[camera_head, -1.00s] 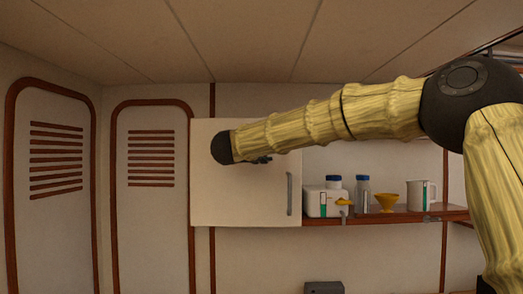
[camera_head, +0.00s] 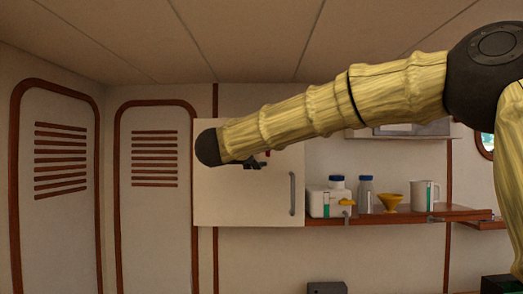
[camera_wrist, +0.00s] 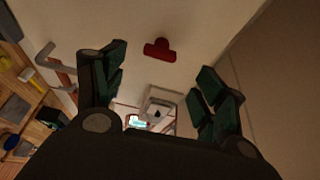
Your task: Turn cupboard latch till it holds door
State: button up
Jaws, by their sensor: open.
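The cupboard door (camera_head: 245,205) is a flat pale panel with a grey vertical bar handle (camera_head: 293,194) near its right edge. It looks shut in the head view. The latch (camera_wrist: 160,49) is a small red bar with a rounded knob on a pale surface in the wrist view.
The wrist view also shows the grey handle (camera_wrist: 57,66) at left.

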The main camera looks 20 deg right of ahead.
jog(key=v, duration=0.4)
jog(key=shift+s+a, duration=0.15)
dwell(0.4)
